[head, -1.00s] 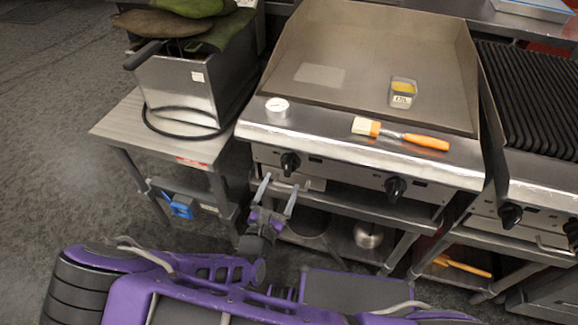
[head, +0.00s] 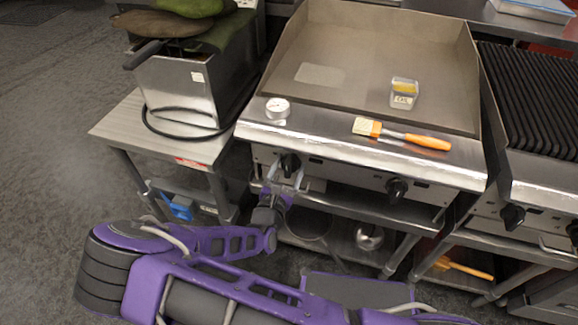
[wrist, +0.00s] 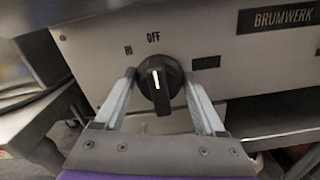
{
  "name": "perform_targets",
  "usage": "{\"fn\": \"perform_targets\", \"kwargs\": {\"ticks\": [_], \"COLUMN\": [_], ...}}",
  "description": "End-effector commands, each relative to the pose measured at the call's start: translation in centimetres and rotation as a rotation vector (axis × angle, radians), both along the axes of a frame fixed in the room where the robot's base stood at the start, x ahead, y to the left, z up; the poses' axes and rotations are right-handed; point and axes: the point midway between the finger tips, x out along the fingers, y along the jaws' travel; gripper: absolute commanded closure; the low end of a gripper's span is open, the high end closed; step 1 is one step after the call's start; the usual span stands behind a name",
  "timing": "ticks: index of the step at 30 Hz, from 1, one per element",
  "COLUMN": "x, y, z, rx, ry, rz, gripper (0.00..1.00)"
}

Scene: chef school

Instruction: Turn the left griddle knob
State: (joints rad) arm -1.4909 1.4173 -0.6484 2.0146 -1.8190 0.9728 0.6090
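The left griddle knob (head: 290,164) is black and round, on the front panel of the steel griddle (head: 335,148). In the wrist view the knob (wrist: 160,83) has a white pointer line that stands nearly upright below the "OFF" mark. My gripper (head: 286,180) is right at the knob. The right griddle knob (head: 397,189) is farther along the same panel.
A brush with an orange handle (head: 427,141), a white dial gauge (head: 277,108) and a small container (head: 403,94) sit on the griddle. A fryer (head: 180,88) stands on a side table at left. A ribbed grill (head: 535,100) stands at right. Shelves lie below.

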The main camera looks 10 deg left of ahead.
Motion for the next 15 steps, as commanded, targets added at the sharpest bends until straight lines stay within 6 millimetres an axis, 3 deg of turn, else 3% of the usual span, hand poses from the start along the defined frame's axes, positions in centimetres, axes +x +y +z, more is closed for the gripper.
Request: {"fn": "perform_targets", "kwargs": {"ticks": [1,6,15], "x": [-0.02,-0.03,-0.05], "y": [0.01,0.01,0.0], "z": [0.0,0.0,0.19], "rx": [0.0,0.0,-0.051], "ry": [0.0,0.0,0.007], "rz": [0.0,0.0,-0.001], "gripper": [0.57,0.83,0.83]}}
